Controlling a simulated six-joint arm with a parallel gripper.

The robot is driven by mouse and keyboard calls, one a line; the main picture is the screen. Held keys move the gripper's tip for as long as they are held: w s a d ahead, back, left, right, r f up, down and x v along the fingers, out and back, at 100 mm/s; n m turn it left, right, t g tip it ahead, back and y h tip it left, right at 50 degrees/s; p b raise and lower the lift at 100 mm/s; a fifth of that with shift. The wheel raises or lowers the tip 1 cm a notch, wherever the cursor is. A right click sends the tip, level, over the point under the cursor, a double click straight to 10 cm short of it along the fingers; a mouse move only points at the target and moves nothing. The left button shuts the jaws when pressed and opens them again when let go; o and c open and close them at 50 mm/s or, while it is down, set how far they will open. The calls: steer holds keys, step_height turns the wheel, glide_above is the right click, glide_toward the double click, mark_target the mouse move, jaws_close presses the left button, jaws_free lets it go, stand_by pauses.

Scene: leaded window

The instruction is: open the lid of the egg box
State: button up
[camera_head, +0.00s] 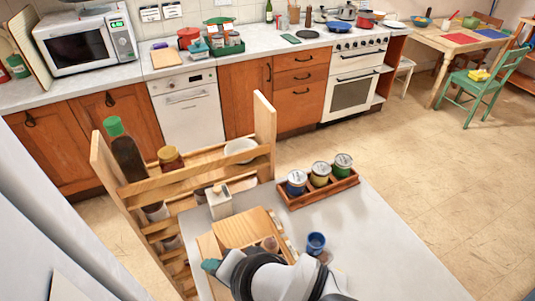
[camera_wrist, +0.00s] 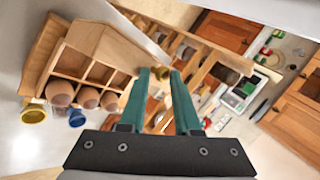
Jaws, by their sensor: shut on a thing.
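The egg box (camera_head: 280,232) is a light wooden box on the grey worktop. The wrist view shows its compartments (camera_wrist: 97,72), several brown eggs (camera_wrist: 88,98) in one row, and empty cells behind. A plain wooden panel, which looks like the lid (camera_wrist: 104,42), stands at an angle beside the cells; it also shows in the head view (camera_head: 238,228). How far it is swung is unclear. My gripper (camera_wrist: 160,73) has teal fingers closed near the panel's end, with a narrow gap between them. The contact point is small and partly hidden. In the head view, one teal finger (camera_head: 211,266) shows left of the box.
A wooden rack (camera_head: 200,165) with bottles and a white bowl borders the worktop (camera_head: 385,240). A tray of three tins (camera_head: 318,186) stands behind the box. A blue cup (camera_head: 316,242) is close on the right. The worktop's right side is clear.

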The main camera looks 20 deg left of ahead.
steer(key=shift+d+f, duration=0.1)
steer(key=shift+f, duration=0.1)
steer(key=o, duration=0.6)
steer(key=v, duration=1.6)
steer(key=shift+r, duration=0.1)
steer(key=shift+c, duration=0.4)
